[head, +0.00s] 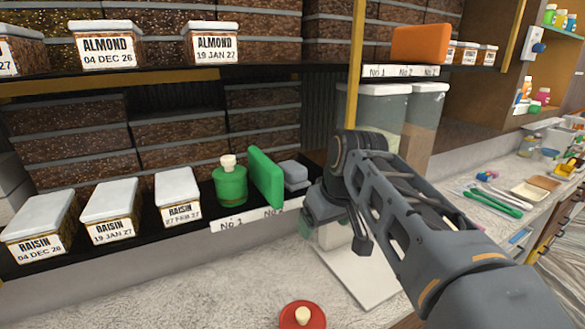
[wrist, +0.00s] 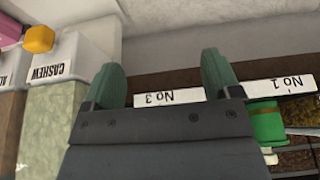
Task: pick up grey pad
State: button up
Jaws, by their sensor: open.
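The grey pad (head: 294,174) sits on the dark lower shelf, just right of the upright green pad (head: 265,177) in the head view. It looks like a small rounded grey block, and my arm stands close to its right side. My gripper (head: 322,234) is in front of the shelf, right of and lower than the pad. In the wrist view, my gripper (wrist: 164,78) has its two green fingers wide apart with nothing between them. I cannot make out the grey pad in the wrist view; my gripper body covers much of the shelf there.
A green bottle (head: 229,184) stands left of the green pad; raisin boxes (head: 110,212) line the shelf farther left. A red lidded item (head: 303,315) and a white board (head: 362,278) are on the counter. A cashew container (wrist: 70,62) shows in the wrist view.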

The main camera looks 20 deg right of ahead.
aim_at(294, 167)
jog(key=shift+n, duration=0.7)
jog(key=w+r+p, duration=0.1)
jog(key=w+r, duration=0.3)
jog(key=w, duration=0.1)
jog(key=w+r+p, duration=0.1)
jog(key=w+r, duration=0.1)
jog(key=shift+w+a+r+p, duration=0.15)
jog(key=shift+a+r+p, duration=0.15)
jog(key=shift+r, duration=0.1)
jog(key=w, duration=0.2)
jog(key=w+a+p, duration=0.1)
jog(key=w, duration=0.1)
jog(key=w+p, duration=0.1)
jog(key=w, duration=0.1)
jog(key=shift+a, duration=0.4)
jog(key=shift+w+a+f, duration=0.1)
jog(key=shift+f, duration=0.55)
jog(key=c, duration=0.8)
jog(key=shift+r, duration=0.1)
